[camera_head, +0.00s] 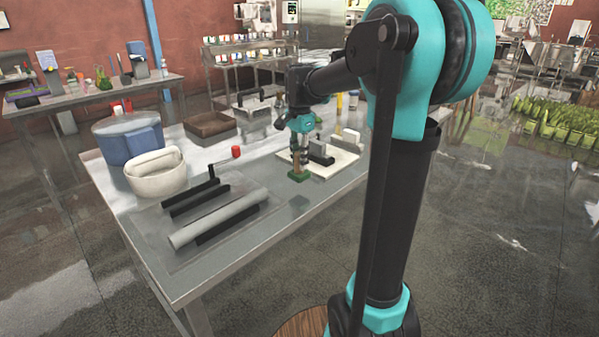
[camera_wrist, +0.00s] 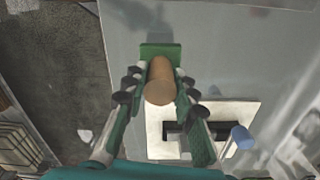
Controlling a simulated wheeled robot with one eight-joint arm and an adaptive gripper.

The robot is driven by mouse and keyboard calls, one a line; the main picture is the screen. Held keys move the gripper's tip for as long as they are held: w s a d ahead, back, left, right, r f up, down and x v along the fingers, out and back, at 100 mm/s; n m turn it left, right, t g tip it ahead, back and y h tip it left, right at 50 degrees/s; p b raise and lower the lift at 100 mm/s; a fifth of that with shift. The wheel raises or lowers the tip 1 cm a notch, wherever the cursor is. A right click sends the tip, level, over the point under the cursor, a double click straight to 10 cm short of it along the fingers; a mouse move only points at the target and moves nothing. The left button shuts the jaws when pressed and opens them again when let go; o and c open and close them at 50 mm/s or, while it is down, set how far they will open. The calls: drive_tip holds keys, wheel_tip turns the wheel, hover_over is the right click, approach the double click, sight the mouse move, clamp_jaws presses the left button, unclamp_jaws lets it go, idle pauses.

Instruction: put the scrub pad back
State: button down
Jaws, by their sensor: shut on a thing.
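The scrub pad (camera_head: 298,177) is a green block with an upright tan wooden handle. In the head view it is at the right part of the metal table (camera_head: 215,275), beside a white board. In the wrist view its green base (camera_wrist: 160,49) shows beyond the round handle. My gripper (camera_head: 299,158) points down over the pad and is shut on the handle; its fingers (camera_wrist: 160,84) lie on both sides of it. I cannot tell whether the pad's base touches the table.
The white board (camera_head: 343,167) bears a dark slotted holder and a grey block. A grey tube (camera_head: 210,222) on dark rails lies to the left. A cream bowl (camera_head: 155,175), a blue pot (camera_head: 112,141), a brown tray (camera_head: 209,125) and a small red item (camera_head: 236,152) stand farther back.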

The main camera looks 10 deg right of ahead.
sight(299, 171)
drive_tip(key=shift+f, duration=2.25)
drive_tip(key=c, duration=1.2)
unclamp_jaws()
drive_tip(key=shift+f, duration=0.15)
wheel_tip(299, 171, up, 12)
drive_tip(key=shift+r, duration=0.15)
